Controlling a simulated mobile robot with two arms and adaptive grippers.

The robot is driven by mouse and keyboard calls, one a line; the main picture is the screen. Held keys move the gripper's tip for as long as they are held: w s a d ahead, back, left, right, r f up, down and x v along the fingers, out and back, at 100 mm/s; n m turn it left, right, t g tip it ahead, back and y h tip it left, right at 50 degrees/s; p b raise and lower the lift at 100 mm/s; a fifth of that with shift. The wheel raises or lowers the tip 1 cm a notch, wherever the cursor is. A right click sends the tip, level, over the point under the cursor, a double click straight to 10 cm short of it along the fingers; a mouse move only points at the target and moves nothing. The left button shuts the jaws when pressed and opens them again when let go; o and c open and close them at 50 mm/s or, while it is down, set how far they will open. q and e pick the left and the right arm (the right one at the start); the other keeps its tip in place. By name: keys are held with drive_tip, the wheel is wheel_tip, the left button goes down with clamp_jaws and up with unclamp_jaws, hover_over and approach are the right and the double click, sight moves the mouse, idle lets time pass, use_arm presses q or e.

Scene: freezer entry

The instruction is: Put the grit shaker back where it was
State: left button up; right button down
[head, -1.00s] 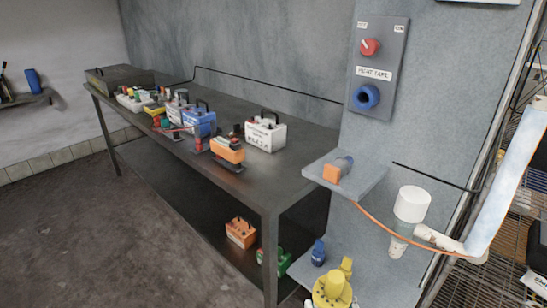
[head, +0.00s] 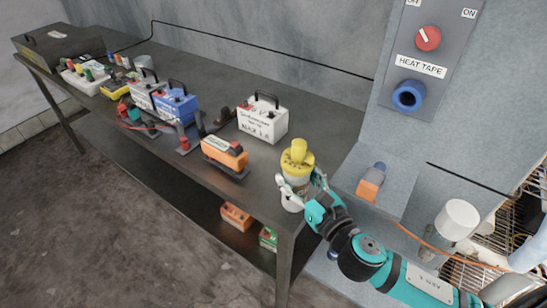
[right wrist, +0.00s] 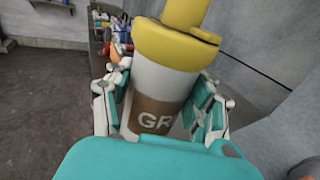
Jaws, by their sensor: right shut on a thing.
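The grit shaker (head: 298,160) has a yellow lid and a pale body. In the right wrist view the shaker (right wrist: 165,85) shows a brown band with the letters "GR". My right gripper (head: 301,188) is shut around its body, one finger on each side. The shaker is roughly upright, in front of the near right corner of the dark table (head: 335,128) in the head view. I cannot tell whether its base touches anything. My left gripper is not in view.
An orange device (head: 224,153) and a white labelled case (head: 263,120) stand on the table near the shaker. A small wall shelf (head: 393,190) holds an orange and blue piece (head: 371,182). A white-capped cylinder (head: 457,219) is to the right. Bare tabletop lies beyond the shaker.

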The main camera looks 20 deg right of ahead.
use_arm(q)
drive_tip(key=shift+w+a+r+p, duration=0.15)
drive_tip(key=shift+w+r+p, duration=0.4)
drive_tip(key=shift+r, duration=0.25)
use_arm(e)
drive_tip(key=w+a+f, duration=0.1)
drive_tip(key=w+f, duration=0.3)
drive_tip(key=w, duration=0.7)
drive_tip(key=shift+a+f, duration=0.25)
drive_tip(key=shift+a, duration=0.05)
drive_tip(key=shift+w, duration=0.1)
drive_tip(key=shift+f, duration=0.2)
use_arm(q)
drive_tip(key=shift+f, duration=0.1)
use_arm(e)
drive_tip(key=shift+c, duration=2.2)
unclamp_jaws()
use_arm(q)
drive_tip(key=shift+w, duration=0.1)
